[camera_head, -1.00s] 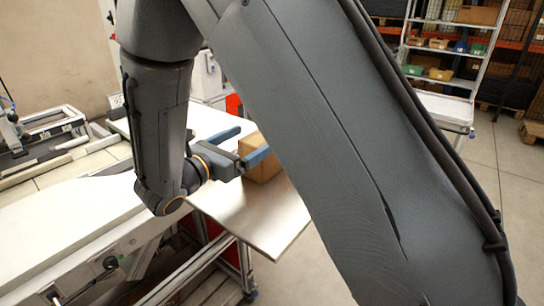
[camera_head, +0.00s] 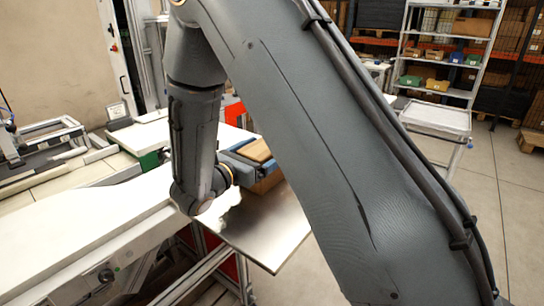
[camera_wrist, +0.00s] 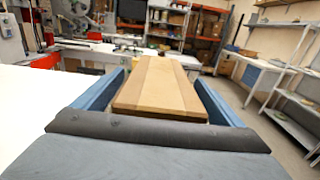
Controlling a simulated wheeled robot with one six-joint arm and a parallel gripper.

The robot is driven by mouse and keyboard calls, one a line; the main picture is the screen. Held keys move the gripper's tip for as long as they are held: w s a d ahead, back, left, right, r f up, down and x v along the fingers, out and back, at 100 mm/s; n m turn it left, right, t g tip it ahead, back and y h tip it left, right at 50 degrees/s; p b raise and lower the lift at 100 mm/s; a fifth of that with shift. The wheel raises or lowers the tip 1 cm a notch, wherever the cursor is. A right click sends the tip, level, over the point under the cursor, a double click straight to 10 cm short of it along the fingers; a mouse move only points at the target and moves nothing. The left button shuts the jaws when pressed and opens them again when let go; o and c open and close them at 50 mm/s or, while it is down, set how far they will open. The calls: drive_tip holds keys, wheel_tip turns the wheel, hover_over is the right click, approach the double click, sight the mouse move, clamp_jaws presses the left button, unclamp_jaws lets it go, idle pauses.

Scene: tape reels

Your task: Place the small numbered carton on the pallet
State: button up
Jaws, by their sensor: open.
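A brown cardboard carton (camera_head: 255,150) sits on the metal end plate of the table, partly hidden by my gripper and arm. In the wrist view the carton (camera_wrist: 158,88) lies lengthwise between my two blue fingers, its taped top facing up. My gripper (camera_wrist: 160,92) is open around the carton, with a small gap visible beside the fingers. In the head view my gripper (camera_head: 252,160) is level with the carton, partly behind my arm. No number shows on the carton. I cannot make out which pallet is the task's pallet.
The metal plate (camera_head: 250,228) has a free front edge. A white conveyor table (camera_head: 70,230) lies at left. A shelf rack with small bins (camera_head: 437,84) and a white cart (camera_head: 436,118) stand at back right. A wooden pallet (camera_head: 532,136) is at the far right edge.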

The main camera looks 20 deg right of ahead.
drive_tip(key=shift+w+d, duration=0.15)
drive_tip(key=c, duration=1.7)
